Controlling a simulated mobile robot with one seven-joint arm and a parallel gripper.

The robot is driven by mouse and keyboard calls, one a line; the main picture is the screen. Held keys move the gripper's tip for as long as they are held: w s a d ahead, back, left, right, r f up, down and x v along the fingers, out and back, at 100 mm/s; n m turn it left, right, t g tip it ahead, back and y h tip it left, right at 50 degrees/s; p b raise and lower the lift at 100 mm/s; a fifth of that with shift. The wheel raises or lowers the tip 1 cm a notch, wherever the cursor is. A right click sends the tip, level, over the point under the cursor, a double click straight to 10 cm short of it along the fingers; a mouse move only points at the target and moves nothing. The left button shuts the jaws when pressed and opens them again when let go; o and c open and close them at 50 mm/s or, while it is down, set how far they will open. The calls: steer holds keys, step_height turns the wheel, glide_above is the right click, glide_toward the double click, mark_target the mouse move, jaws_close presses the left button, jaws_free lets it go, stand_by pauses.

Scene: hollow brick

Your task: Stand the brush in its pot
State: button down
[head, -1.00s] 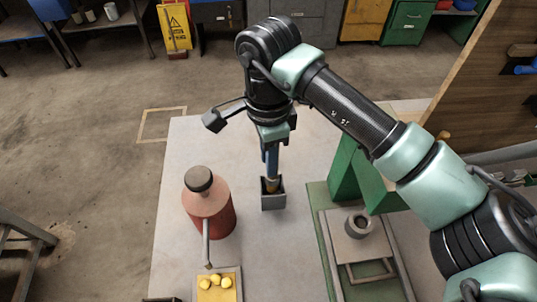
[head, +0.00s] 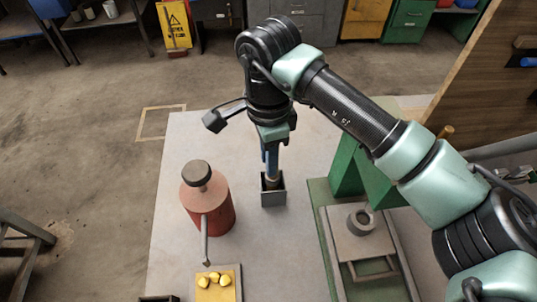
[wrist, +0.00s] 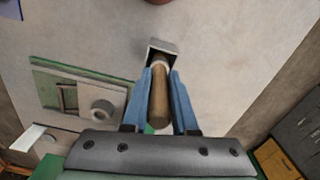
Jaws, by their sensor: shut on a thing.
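The pot (head: 273,199) is a small grey square open box standing on the pale bench top, and it also shows in the wrist view (wrist: 164,46). My gripper (head: 271,173) points down over it, its blue fingers shut on the brush. The brush (wrist: 159,105) has a round wooden handle between the two fingers in the wrist view. Its lower end (head: 271,183) reaches into the pot's mouth and is roughly upright. The pot's walls hide the tip, so I cannot tell if it touches the bottom.
A red oil can (head: 210,212) with a dark cap and long spout stands left of the pot. A tray (head: 238,288) of yellow lumps lies in front. A green-based fixture with a grey ring (head: 361,222) is at right. The bench behind the pot is clear.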

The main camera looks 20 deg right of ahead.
steer(key=shift+f+b, duration=1.45)
steer(key=shift+f, duration=0.25)
steer(key=c, duration=0.6)
jaws_free()
step_height(320, 180, up, 13)
steer(key=shift+r, duration=0.1)
stand_by(0.4)
